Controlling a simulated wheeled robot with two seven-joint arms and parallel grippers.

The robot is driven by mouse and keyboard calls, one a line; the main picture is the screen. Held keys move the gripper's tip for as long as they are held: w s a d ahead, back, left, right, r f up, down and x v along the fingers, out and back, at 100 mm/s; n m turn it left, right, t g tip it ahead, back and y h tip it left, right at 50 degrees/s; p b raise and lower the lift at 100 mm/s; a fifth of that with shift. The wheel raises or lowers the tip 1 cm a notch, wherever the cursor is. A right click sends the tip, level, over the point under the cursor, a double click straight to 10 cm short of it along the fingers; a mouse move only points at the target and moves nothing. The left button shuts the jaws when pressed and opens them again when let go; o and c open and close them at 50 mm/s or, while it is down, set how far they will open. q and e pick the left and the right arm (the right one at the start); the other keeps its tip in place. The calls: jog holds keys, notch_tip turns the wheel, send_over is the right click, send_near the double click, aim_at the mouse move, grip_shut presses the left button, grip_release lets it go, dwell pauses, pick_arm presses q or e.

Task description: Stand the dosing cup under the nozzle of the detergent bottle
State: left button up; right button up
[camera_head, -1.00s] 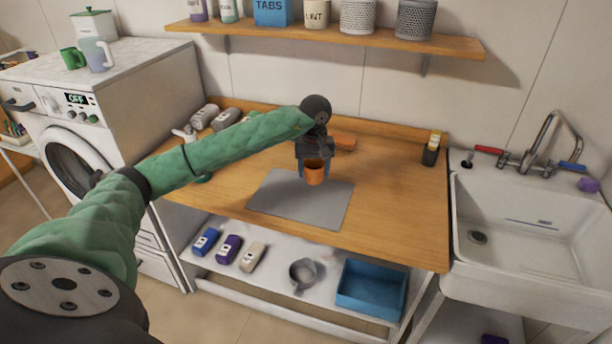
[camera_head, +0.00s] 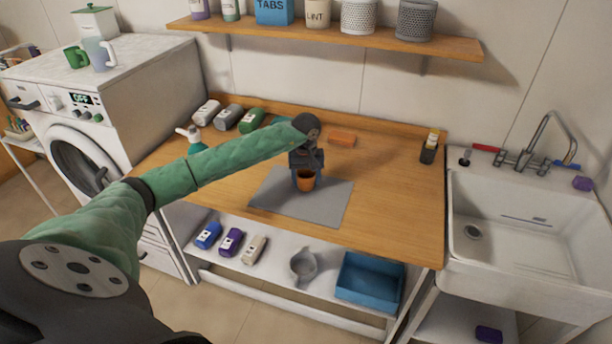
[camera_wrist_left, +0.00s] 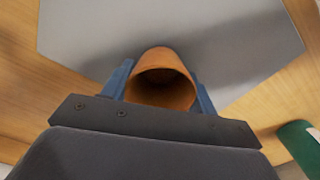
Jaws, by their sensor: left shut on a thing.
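The orange dosing cup (camera_head: 305,182) is between the fingers of my left gripper (camera_head: 306,174), which is shut on it. It is over the grey mat (camera_head: 325,206); whether it touches the mat I cannot tell. In the left wrist view the cup (camera_wrist_left: 160,82) shows its open mouth between the two blue fingers (camera_wrist_left: 160,90). A teal bottle with a white nozzle (camera_head: 188,132), which looks like the detergent bottle, stands left of the cup at the counter's left side. My left forearm hides its lower part. My right gripper is not in view.
White, grey and green containers (camera_head: 251,120) lie at the counter's back left. An orange block (camera_head: 342,138) lies behind my gripper. A dark bottle (camera_head: 429,148) stands at the right, beside the sink (camera_head: 520,240). The counter right of the mat is clear.

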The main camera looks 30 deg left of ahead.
pick_arm(q)
jog(key=shift+f, duration=0.15)
jog(key=o, duration=1)
jog(key=shift+o, duration=0.2)
